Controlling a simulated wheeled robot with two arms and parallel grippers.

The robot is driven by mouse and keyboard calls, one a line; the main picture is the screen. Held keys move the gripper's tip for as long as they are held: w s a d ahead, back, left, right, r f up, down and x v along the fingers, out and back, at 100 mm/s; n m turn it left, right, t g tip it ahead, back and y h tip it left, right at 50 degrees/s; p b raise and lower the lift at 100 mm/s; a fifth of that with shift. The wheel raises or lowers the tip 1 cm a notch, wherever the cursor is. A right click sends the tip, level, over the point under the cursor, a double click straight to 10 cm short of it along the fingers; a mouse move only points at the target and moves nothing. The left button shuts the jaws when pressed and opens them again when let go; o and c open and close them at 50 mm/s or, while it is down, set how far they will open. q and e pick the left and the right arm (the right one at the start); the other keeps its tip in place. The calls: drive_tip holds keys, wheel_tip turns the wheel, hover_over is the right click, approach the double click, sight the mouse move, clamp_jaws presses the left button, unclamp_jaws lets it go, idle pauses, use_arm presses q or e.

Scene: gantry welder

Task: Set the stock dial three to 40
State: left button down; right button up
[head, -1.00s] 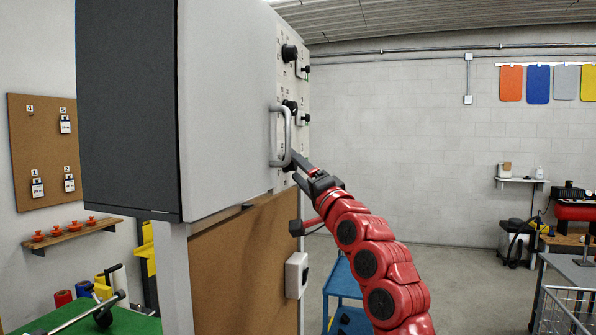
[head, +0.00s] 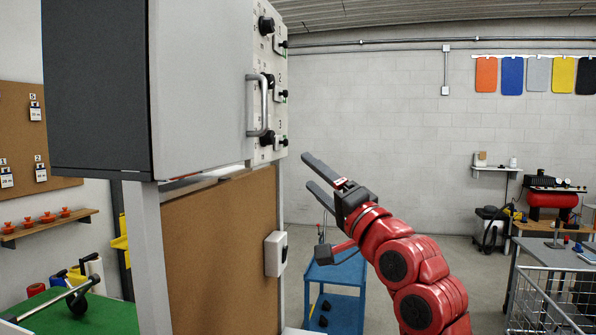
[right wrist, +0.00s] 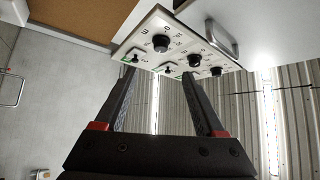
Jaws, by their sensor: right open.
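The light panel (head: 282,110) on the grey cabinet's edge carries a column of black dials. The lowest, dial three (head: 267,137), is beside the lower end of the door handle; it also shows in the right wrist view as the leftmost dial (right wrist: 160,43). Its setting is too small to read. My right gripper (head: 307,170) is open and empty, to the right of and slightly below dial three, apart from the panel. In the right wrist view its fingers (right wrist: 161,74) point toward the panel, with the dials beyond the tips. My left gripper is not in view.
A metal handle (head: 263,107) stands out from the cabinet door close to the dials. Small black switches (head: 284,143) sit along the panel's edge. A white box (head: 275,254) is on the brown board below. A blue cart (head: 340,275) stands behind my right arm.

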drive_tip(key=v, duration=0.3)
